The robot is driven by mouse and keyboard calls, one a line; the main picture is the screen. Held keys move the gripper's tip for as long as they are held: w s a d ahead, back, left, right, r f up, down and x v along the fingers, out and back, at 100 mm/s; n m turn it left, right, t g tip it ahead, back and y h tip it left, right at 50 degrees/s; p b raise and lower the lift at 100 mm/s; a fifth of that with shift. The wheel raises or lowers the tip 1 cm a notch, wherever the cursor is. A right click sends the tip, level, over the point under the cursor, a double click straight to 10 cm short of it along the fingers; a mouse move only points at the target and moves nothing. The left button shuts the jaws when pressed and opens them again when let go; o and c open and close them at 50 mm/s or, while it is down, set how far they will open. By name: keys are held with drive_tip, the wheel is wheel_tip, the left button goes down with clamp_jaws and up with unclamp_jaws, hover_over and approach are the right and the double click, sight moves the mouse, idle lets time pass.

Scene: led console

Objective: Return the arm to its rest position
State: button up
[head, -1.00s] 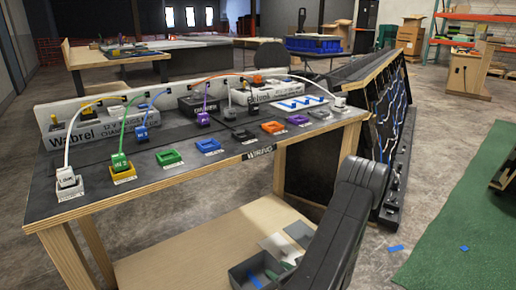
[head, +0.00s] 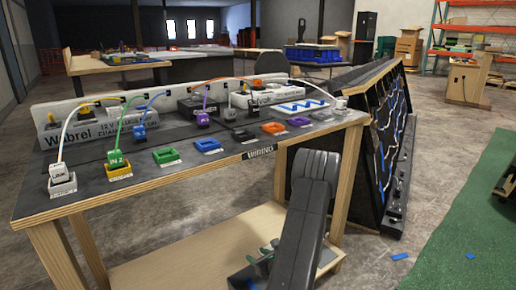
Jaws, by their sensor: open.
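My dark arm link (head: 307,205) rises from the bottom edge in front of the right part of the console table (head: 190,168). My gripper is not in view, so its jaws and anything between them cannot be seen. On the table top, a white plug (head: 62,173) and a green plug (head: 118,159) stand in holders at the left, with cables on them. A blue plug (head: 139,134) and a purple plug (head: 203,119) with cables stand farther back.
Empty-looking green (head: 166,156), blue (head: 207,145) and orange (head: 273,128) holders line the front of the table. A wooden lower shelf (head: 165,264) holds items partly hidden by my arm. A leaning cable board (head: 375,140) stands right. Floor before the green mat (head: 465,215) is mostly clear.

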drive_tip(key=s+d+f+v, duration=0.1)
drive_tip(key=f+v, duration=0.1)
drive_tip(key=v, duration=1.4)
wheel_tip(320, 180, up, 6)
drive_tip(key=p, duration=0.5)
drive_tip(key=shift+w+h, duration=0.3)
drive_tip(key=shift+w, duration=0.1)
drive_tip(key=shift+a, duration=0.15)
